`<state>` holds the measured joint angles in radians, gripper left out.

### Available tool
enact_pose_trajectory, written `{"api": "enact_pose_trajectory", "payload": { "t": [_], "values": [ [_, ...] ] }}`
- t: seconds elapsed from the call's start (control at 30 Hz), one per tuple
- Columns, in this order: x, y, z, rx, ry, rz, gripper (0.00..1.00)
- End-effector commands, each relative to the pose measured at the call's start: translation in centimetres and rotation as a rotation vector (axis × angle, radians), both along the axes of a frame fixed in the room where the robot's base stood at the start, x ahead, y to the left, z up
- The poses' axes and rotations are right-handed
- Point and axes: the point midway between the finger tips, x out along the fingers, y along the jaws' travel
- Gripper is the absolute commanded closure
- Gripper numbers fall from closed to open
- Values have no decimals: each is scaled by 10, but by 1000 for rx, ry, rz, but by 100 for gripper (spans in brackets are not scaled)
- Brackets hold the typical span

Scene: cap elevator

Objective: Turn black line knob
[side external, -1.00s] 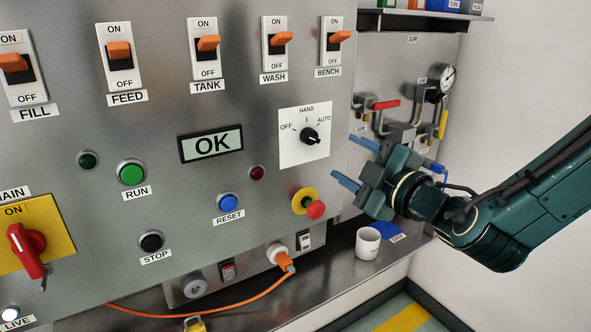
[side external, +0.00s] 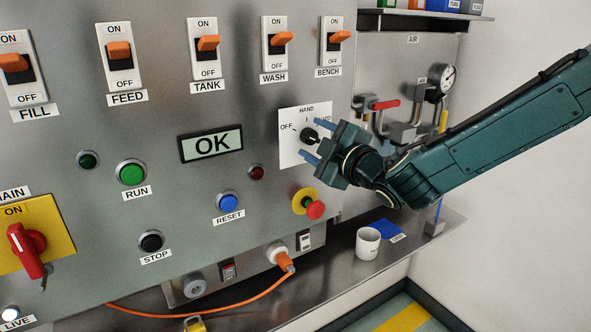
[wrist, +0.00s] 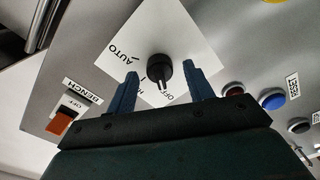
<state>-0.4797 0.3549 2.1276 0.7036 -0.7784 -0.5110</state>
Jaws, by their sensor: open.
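The black knob (side external: 309,136) sits on a white square plate (side external: 289,155) marked OFF, HAND and AUTO on the grey panel. In the wrist view the knob (wrist: 158,67) is in the upper middle, with its pale mark towards the lower edge, near the OFF lettering. I cannot tell its exact setting. My gripper (side external: 311,139) is open at the plate, its two blue fingers on either side of the knob. In the wrist view gaps show between the knob and both fingers of my gripper (wrist: 161,70). The AUTO label is partly hidden in the side view.
A red emergency button (side external: 316,210) on a yellow ring is just below my gripper. The BENCH switch (side external: 336,42) is above, and the OK display (side external: 211,145) is to the left. A white mug (side external: 367,243) stands on the shelf below.

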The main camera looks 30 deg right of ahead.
Motion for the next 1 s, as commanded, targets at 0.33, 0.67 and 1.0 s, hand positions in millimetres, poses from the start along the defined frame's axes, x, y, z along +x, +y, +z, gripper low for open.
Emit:
{"api": "enact_pose_trajectory", "payload": {
  "t": [0.33, 0.67, 1.0],
  "values": [
    [1, 0, 0, 1, 0, 0, 66],
    [0, 0, 0, 5, 0, 0, 92],
    [0, 0, 0, 98, 1, -1, 92]
  ]
}}
